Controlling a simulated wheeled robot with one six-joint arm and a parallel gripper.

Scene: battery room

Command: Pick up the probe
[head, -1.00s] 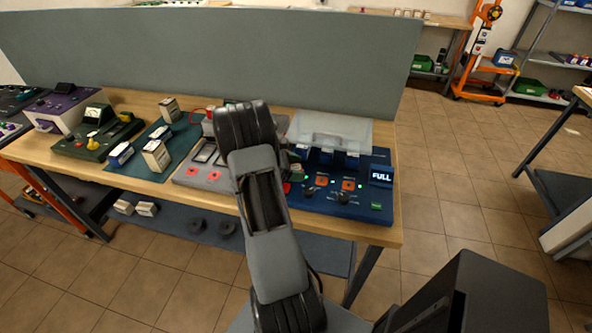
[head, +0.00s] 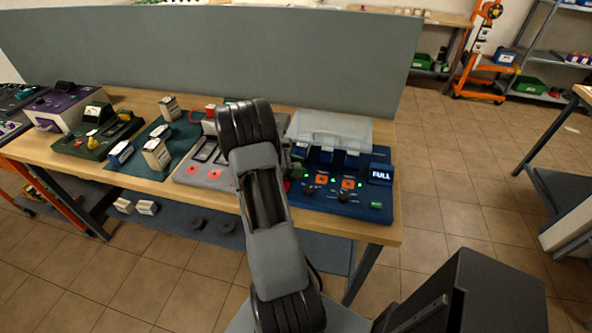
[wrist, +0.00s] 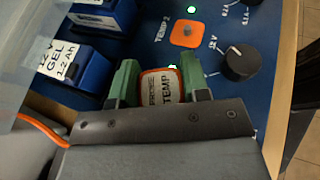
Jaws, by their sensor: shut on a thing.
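The probe (wrist: 160,88) is a small pale block with an orange edge and lettering that reads like "PROBE TEMP". It shows in the wrist view between the two green fingers of my gripper (wrist: 159,76). The gripper is shut on it, with one finger on each side. The probe's lower part is hidden by the gripper body. Behind it is the blue charger panel (wrist: 222,88). I cannot tell whether the probe still touches the panel. In the head view my arm hides the probe.
Blue batteries (wrist: 78,68) stand left of the gripper, near a clear lid (head: 330,128). A black knob (wrist: 240,62) and an orange square (wrist: 187,34) are close by. An orange cable (wrist: 42,128) runs at left. A grey partition (head: 330,60) stands behind the bench.

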